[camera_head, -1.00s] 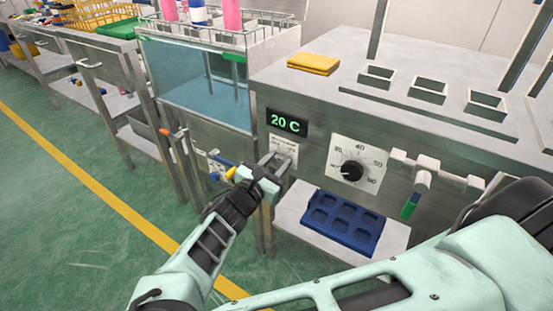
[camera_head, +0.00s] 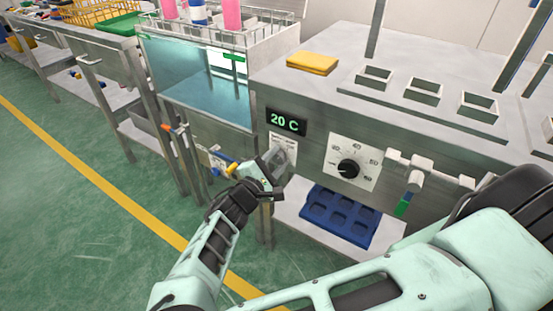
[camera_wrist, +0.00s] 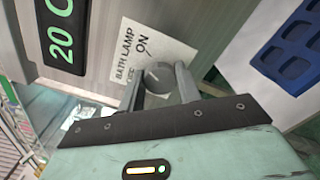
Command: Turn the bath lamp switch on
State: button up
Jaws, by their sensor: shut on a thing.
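The bath lamp switch is a round grey knob (camera_wrist: 158,76) on the steel front panel, beside a white label plate (camera_wrist: 128,74) that reads "BATH LAMP" and "ON". My gripper (camera_wrist: 162,82) is shut on the knob, one finger on each side, in the wrist view. In the head view my gripper (camera_head: 278,158) is against the panel under the green "20 C" display (camera_head: 287,122) and hides the knob. The glass water bath (camera_head: 205,85) to the left has a bright white lit patch at its upper right.
A temperature dial (camera_head: 348,168) sits right of my gripper. White pipe valves (camera_head: 415,176) are farther right. A blue tray (camera_head: 340,218) lies on the shelf below. A yellow cloth (camera_head: 313,63) lies on the bench top. Green floor is open to the left.

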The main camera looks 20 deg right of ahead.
jog(key=shift+m, duration=0.4)
jog(key=o, duration=1)
jog(key=shift+c, duration=0.2)
jog(key=shift+a, duration=0.1)
